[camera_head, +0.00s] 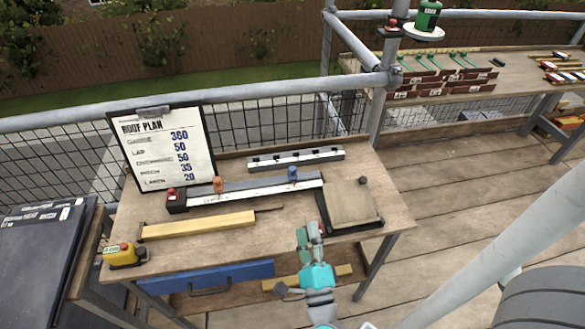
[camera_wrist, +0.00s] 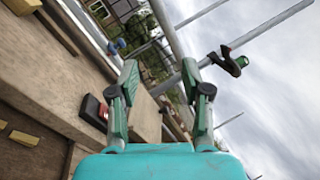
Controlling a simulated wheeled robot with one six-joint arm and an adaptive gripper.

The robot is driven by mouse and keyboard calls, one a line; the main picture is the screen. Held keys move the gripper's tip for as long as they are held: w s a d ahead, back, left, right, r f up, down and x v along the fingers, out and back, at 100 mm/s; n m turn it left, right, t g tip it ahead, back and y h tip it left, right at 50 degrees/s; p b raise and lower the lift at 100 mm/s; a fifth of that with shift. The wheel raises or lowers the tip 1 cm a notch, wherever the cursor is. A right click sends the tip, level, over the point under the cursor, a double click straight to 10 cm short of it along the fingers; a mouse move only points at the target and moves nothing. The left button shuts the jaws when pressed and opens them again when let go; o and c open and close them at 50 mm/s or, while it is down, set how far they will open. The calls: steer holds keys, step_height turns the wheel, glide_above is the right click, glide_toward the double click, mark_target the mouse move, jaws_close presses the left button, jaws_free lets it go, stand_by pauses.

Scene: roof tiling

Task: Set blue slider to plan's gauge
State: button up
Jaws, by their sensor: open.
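The roof plan (camera_head: 165,150) is clipped to a board at the back left of the workbench (camera_head: 300,215); its gauge line reads 360. A measuring rule (camera_head: 250,190) lies across the bench. The blue slider (camera_head: 292,174) sits near the rule's right end, and an orange slider (camera_head: 217,184) sits further left on it. The blue slider also shows small in the wrist view (camera_wrist: 116,46). My gripper (camera_head: 308,236) is at the bench's front edge, below and right of the blue slider, apart from it. In the wrist view the gripper (camera_wrist: 165,85) is open and empty.
A grey slotted bar (camera_head: 295,157) lies behind the rule. A square slab (camera_head: 350,202) lies at the right, a yellow wooden piece (camera_head: 200,226) in front, and a yellow tape measure (camera_head: 122,255) at the left corner. Scaffold rails (camera_head: 240,92) run behind the bench.

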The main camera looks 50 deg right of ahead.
steer(key=w+d+f+m+g+h, duration=0.1)
steer(key=w+d+m+g+h, duration=0.25)
steer(key=w+m, duration=0.5)
steer(key=m+g+y, duration=0.1)
steer(key=m+g, duration=0.3)
steer(key=m, duration=0.5)
glide_toward(292, 171)
steer(key=shift+w+d, duration=0.15)
steer(key=x, duration=1)
steer(key=shift+w+d, duration=0.2)
steer(key=shift+d, duration=0.15)
jaws_close()
